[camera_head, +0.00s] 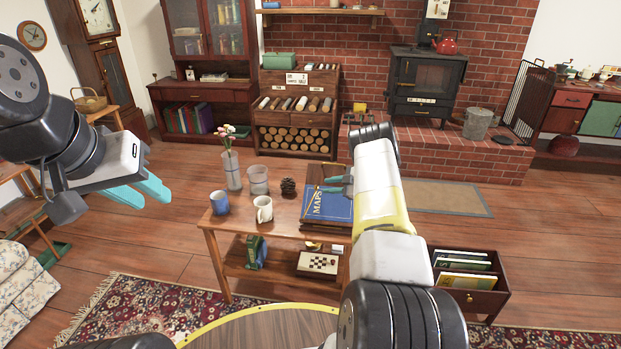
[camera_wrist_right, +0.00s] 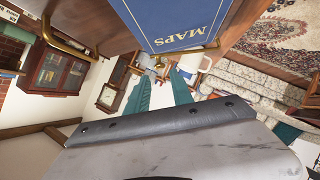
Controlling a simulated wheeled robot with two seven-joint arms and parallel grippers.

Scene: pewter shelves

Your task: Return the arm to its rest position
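My right arm reaches forward over the wooden table. Its gripper (camera_head: 339,185), partly hidden behind my forearm, is above the blue MAPS book (camera_head: 327,204) at the table's right end. In the right wrist view, the teal fingers (camera_wrist_right: 160,92) are apart with nothing held between them, and the MAPS book (camera_wrist_right: 176,20) shows beyond them at the top. My left gripper (camera_head: 152,191) is raised at the left, clear of the table. Its teal fingertips are slightly apart and hold nothing visible.
The table (camera_head: 285,222) carries a blue mug (camera_head: 219,203), a white mug (camera_head: 263,209), a flower vase (camera_head: 232,170), a glass (camera_head: 258,180) and a pinecone (camera_head: 288,187). A wooden magazine box (camera_head: 470,300) stands right of my right arm. Open floor lies left of the table.

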